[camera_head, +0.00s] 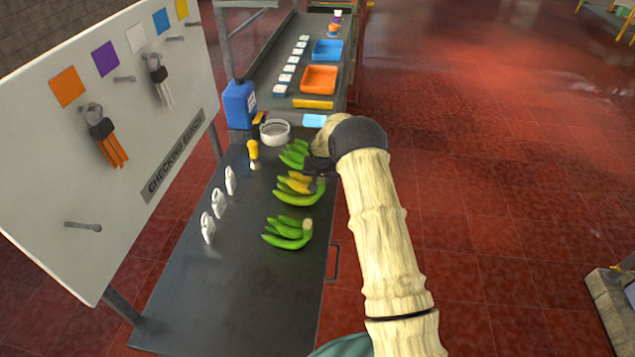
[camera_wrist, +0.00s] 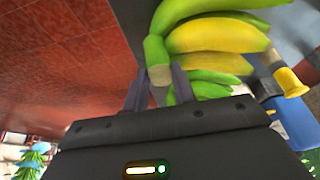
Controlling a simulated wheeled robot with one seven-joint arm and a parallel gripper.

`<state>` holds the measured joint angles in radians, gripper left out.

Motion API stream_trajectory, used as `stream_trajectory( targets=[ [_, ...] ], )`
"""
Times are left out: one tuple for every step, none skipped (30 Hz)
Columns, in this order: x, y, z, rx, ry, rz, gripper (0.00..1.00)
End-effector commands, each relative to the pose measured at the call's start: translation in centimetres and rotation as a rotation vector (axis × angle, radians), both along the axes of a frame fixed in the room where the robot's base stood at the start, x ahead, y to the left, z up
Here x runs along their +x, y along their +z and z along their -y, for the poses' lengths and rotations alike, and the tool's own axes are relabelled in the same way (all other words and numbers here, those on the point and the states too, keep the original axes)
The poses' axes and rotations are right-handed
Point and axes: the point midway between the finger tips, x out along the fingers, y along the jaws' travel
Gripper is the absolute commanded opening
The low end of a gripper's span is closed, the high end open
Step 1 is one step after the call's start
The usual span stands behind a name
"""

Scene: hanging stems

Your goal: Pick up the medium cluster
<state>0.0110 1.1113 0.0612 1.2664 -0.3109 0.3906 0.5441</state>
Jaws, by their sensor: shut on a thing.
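Three banana clusters lie in a row on the dark bench. The middle one is a yellow-green cluster (camera_head: 297,188), also seen in the wrist view (camera_wrist: 215,38). An all-green cluster (camera_head: 288,232) lies nearer and another green cluster (camera_head: 294,153) lies farther back, partly behind my arm. I cannot tell for certain by size which is the medium one. My gripper (camera_wrist: 158,88) is shut on the stem end of the yellow-green cluster, one finger on each side of it. In the head view the arm hides part of this grip. The cluster appears at bench level; I cannot tell whether it is lifted.
On the bench (camera_head: 240,298) stand several white tags (camera_head: 219,203), a yellow-handled tool (camera_head: 253,154), a grey bowl (camera_head: 275,132) and a blue jug (camera_head: 239,104). Orange (camera_head: 319,79) and blue trays (camera_head: 327,50) are farther back. A white board (camera_head: 60,190) borders the left. The bench's near end is clear.

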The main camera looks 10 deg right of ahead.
Motion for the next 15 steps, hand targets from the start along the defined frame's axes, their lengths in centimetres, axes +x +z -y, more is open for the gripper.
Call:
stream_trajectory(
  targets=[
    [0.2, 0.7, 0.0, 0.002, -0.001, 0.009, 0.00],
    [0.2, 1.0, 0.0, 0.002, -0.002, 0.010, 0.00],
    [0.2, 1.6, 0.0, 0.002, -0.001, 0.010, 0.00],
    [0.2, 1.9, 0.0, 0.002, -0.001, 0.009, 0.00],
    [0.2, 2.4, 0.0, 0.002, -0.001, 0.010, 0.00],
    [0.3, 3.1, 0.0, 0.001, -0.001, 0.012, 0.00],
    [0.2, 3.6, 0.0, 0.002, -0.001, 0.011, 0.00],
    [0.2, 4.2, 0.0, 0.001, -0.001, 0.012, 0.00],
    [0.2, 4.9, 0.0, 0.001, -0.001, 0.012, 0.00],
    [0.3, 5.5, 0.0, 0.001, -0.001, 0.012, 0.00],
    [0.2, 6.1, 0.0, 0.001, -0.001, 0.012, 0.00],
    [0.2, 6.7, 0.0, 0.002, -0.001, 0.011, 0.00],
    [0.2, 7.2, 0.0, 0.001, -0.001, 0.012, 0.00],
    [0.2, 7.6, 0.0, 0.002, -0.001, 0.010, 0.00],
    [0.2, 8.1, 0.0, 0.002, 0.000, 0.010, 0.00]
  ],
)
